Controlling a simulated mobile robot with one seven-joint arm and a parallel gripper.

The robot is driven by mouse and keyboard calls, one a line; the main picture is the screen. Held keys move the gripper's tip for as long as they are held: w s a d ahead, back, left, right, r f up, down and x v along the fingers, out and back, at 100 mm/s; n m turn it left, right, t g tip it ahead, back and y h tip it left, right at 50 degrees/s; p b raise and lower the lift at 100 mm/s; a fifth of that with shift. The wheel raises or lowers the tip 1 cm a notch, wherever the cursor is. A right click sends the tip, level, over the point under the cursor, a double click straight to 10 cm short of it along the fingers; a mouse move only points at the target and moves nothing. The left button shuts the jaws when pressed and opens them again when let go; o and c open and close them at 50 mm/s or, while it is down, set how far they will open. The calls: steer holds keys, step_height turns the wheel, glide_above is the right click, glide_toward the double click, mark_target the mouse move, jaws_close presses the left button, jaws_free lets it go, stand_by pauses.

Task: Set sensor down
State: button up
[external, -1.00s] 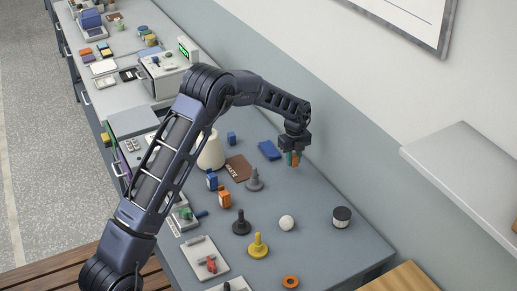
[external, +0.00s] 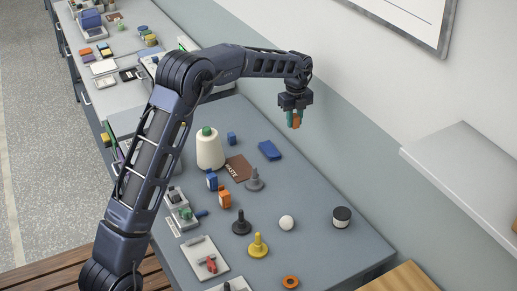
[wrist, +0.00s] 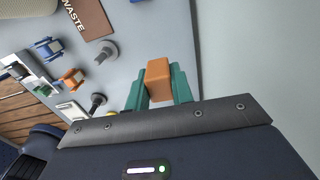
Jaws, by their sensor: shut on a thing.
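My gripper (external: 294,120) is up in the air over the back right of the table, near the wall. Its teal fingers are shut on an orange block (wrist: 159,79), which shows between the fingertips in the wrist view. The block also shows small below the fingers in the external view (external: 297,121). I take this block to be the sensor, but no label on it can be read. The block is clear of the grey tabletop (external: 325,185).
A brown WASTE mat (external: 238,167), a blue block (external: 270,150), a grey peg piece (external: 254,181), a white ball (external: 286,222) and a black-and-white jar (external: 342,217) are on the table. Free tabletop lies between the blue block and the jar.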

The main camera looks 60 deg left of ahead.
steer(key=s+a, duration=1.2)
steer(key=a, duration=0.3)
steer(key=s+a, duration=1.2)
steer(key=a, duration=0.4)
step_height(320, 180, down, 20)
steer(key=shift+w+d+r, duration=0.1)
steer(key=o, duration=1)
step_height(320, 180, up, 12)
steer(key=shift+r, duration=0.1)
